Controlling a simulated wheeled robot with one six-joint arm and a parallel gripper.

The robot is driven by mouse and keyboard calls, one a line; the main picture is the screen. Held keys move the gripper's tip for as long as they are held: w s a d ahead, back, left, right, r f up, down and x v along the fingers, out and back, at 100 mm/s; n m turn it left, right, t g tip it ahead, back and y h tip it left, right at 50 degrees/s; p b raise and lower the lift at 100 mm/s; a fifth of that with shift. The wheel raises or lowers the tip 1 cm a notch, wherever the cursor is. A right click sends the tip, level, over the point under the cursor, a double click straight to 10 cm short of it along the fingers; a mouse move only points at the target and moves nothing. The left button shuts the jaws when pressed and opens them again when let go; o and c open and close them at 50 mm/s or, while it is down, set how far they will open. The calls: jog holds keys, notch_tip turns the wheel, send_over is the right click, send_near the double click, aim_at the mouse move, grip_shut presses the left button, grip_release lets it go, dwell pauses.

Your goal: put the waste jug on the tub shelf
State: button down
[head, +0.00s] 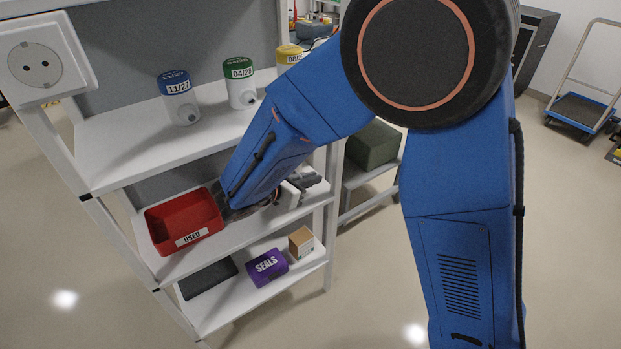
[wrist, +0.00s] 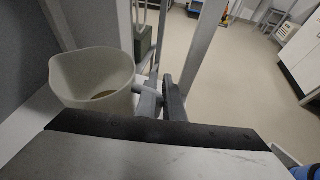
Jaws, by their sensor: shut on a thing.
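The waste jug (wrist: 82,82) is a whitish, open-topped jug in the left of the wrist view, roughly upright, with a small brownish patch inside. My gripper (wrist: 162,101) is shut on its handle, on the jug's right side. In the head view my blue arm reaches to the middle shelf, the tub shelf (head: 247,231), which bears a red tub marked USED (head: 183,222). My gripper (head: 304,184) is partly seen there, right of the tub. The jug is mostly or wholly hidden by my arm in the head view. I cannot tell whether its base touches the shelf.
The upper shelf (head: 135,143) bears blue (head: 178,97), green (head: 240,83) and yellow (head: 289,54) lidded containers. The lower shelf holds a dark flat item (head: 208,278), a purple SEALS box (head: 265,267) and a cardboard box (head: 301,242). A rack upright (head: 330,215) stands close to my gripper.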

jog(key=c, duration=1.9)
grip_release()
jog(key=v, duration=1.2)
jog(key=shift+r, duration=0.2)
